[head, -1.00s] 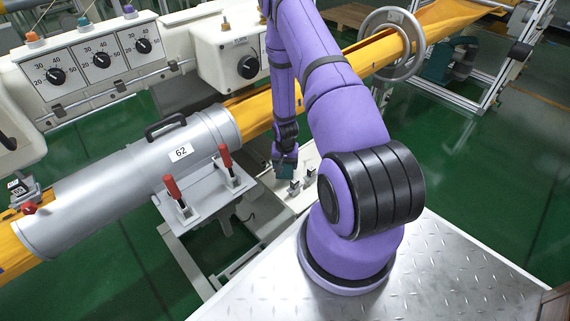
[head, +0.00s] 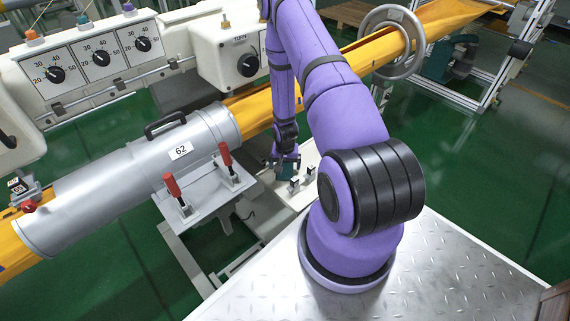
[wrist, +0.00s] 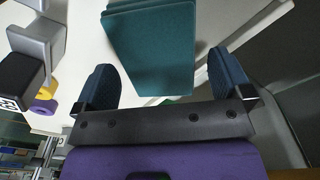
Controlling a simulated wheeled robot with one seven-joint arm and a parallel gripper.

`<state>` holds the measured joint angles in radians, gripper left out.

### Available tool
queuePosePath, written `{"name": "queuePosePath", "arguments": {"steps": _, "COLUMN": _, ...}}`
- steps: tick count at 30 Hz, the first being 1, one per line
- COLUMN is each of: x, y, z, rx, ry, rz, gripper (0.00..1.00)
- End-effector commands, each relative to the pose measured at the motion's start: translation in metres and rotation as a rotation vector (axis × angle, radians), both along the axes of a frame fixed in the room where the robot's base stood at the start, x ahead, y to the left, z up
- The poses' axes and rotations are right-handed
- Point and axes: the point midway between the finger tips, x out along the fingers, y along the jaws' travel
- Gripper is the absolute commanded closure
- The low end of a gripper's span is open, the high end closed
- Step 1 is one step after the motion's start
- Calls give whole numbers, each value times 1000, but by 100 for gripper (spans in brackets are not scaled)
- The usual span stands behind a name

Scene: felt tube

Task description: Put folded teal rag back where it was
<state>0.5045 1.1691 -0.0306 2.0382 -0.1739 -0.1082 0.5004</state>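The folded teal rag (wrist: 152,45) lies flat on a pale surface in the wrist view, its layered edge showing on the left. My gripper (wrist: 158,62) is open, with one dark blue finger on each side of the rag and a gap between each finger and the cloth. In the head view my gripper (head: 286,163) is low over the white ledge (head: 309,179), right of the grey tube's clamp plate. The rag is small and mostly hidden by my gripper there.
Metal blocks (head: 295,185) stand on the ledge close to my gripper; a grey block (wrist: 36,40) shows at left in the wrist view. The grey tube (head: 130,185) with red-handled clamps (head: 174,188) is to the left. A white control box (head: 222,60) stands behind.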

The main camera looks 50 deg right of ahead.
Motion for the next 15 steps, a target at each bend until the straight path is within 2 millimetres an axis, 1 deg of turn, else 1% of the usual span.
{"name": "queuePosePath", "arguments": {"steps": 5, "x": 0, "y": 0, "z": 2, "rx": -1, "ry": -1, "rz": 0, "gripper": 3}}
{"name": "queuePosePath", "arguments": {"steps": 8, "x": 1, "y": 0, "z": 9, "rx": -1, "ry": -2, "rz": 0, "gripper": 3}}
{"name": "queuePosePath", "arguments": {"steps": 11, "x": 0, "y": 0, "z": 22, "rx": -1, "ry": -2, "rz": 0, "gripper": 3}}
{"name": "queuePosePath", "arguments": {"steps": 15, "x": 0, "y": 0, "z": 46, "rx": -2, "ry": -3, "rz": 0, "gripper": 3}}
